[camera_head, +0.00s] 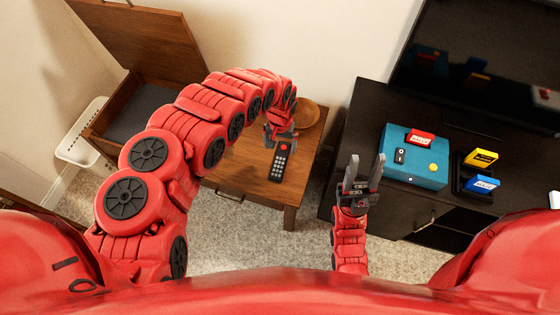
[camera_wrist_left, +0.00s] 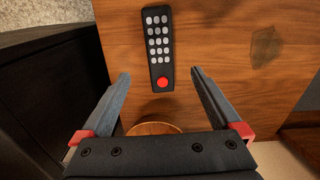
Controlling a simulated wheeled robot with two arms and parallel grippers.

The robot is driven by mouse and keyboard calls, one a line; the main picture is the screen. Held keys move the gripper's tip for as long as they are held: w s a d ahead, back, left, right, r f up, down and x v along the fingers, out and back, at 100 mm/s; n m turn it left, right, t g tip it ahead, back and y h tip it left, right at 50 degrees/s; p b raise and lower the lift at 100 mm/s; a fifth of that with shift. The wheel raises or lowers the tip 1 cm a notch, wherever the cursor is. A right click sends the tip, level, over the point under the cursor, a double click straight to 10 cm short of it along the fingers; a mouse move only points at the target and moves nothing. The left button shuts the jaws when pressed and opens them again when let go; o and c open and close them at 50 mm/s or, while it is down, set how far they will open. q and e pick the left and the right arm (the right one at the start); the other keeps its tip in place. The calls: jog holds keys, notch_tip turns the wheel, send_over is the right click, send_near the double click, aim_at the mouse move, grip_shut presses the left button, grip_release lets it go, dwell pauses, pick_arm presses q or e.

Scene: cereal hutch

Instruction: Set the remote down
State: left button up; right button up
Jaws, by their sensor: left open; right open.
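The remote (camera_head: 280,163) is black with pale buttons and one red button. It lies flat on the small wooden table (camera_head: 240,172). In the left wrist view the remote (camera_wrist_left: 158,45) lies on the wood grain, beyond the fingertips, with its red button end toward my gripper. My left gripper (camera_head: 281,138) is open and empty, just behind the remote's red end in the head view; its fingers also show apart in the left wrist view (camera_wrist_left: 157,75). My right gripper (camera_head: 363,172) is open and empty, raised in front of the dark cabinet.
A round wooden bowl (camera_head: 308,114) stands at the table's back right. The dark cabinet (camera_head: 370,110) holds a teal console (camera_head: 425,173), yellow and blue cartridges in a black holder, and a television (camera_head: 480,65). An open wooden chest (camera_head: 125,100) stands at the left.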

pick_arm(q)
send_over(280, 160)
notch_tip(280, 160, down, 4)
jog(key=shift+s+f, duration=0.1)
jog(key=shift+f, duration=0.05)
jog(key=shift+d+f+b, duration=0.1)
jog(key=shift+f+b, duration=0.2)
jog(key=shift+f, duration=0.2)
notch_tip(280, 160, down, 4)
jog(key=shift+f+b, duration=0.1)
jog(key=shift+b, duration=1.05)
grip_shut()
